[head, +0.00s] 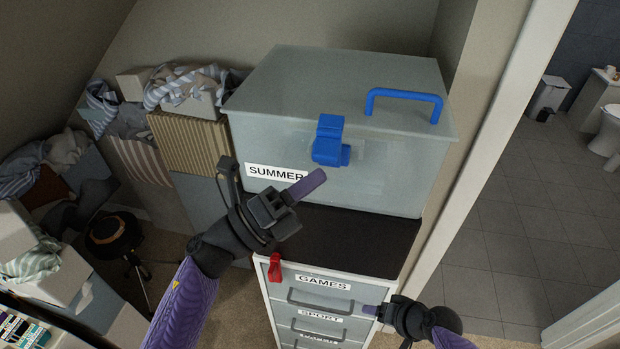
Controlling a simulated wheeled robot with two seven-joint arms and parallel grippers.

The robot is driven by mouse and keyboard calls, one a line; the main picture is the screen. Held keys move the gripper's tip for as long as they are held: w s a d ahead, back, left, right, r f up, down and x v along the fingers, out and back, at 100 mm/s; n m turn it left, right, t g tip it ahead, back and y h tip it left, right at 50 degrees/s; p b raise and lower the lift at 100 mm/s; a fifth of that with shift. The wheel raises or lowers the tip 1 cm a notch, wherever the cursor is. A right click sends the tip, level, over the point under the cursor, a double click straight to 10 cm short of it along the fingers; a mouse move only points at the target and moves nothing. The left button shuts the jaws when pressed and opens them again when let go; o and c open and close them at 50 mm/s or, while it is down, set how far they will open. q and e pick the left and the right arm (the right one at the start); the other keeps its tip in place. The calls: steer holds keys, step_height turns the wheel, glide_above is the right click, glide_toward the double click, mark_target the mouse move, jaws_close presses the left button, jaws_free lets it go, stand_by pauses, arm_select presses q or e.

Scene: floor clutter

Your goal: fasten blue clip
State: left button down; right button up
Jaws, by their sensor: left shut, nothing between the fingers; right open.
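The blue clip (329,142) is on the front of a pale grey, see-through box (290,95), at the lid's front edge. Its upper part lies at the lid rim and its lower part juts out from the front wall. I cannot tell whether it is latched. My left gripper (312,182) is shut and empty, in front of the box, below and slightly left of the clip and apart from it in the picture. It partly covers the SUMMER label (272,172). My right gripper (370,310) is open and low, in front of the drawers, well below the clip.
A blue handle (404,98) stands on the lid. The box sits on a dark-topped drawer unit (345,238) with a red clip (275,267). Bins of clothes (190,100) crowd the left, with a stool (113,235). A door frame (500,130) rises at right.

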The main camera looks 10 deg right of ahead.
mark_target(313, 159)
arm_select(q)
steer(key=r, duration=0.1)
steer(key=w+r, duration=0.1)
steer(key=shift+w+d+r, duration=0.2)
steer(key=shift+d+r, duration=0.05)
steer(key=shift+r, duration=0.15)
arm_select(e)
steer(key=s+f+n+g+h, duration=0.1)
steer(key=s+f, duration=0.3)
steer(key=s, duration=0.5)
steer(key=s+f+n+g+h, duration=0.2)
steer(key=s+f, duration=0.3)
steer(key=s, duration=0.5)
steer(key=s+f+n+g+h, duration=0.1)
steer(key=s+f+n+g, duration=0.1)
steer(key=s+f, duration=0.3)
steer(key=s+n, duration=0.1)
steer(key=s, duration=0.3)
steer(key=shift+s+a+n+h, duration=0.15)
steer(key=shift+a+n+h, duration=0.15)
steer(key=shift+f, duration=0.1)
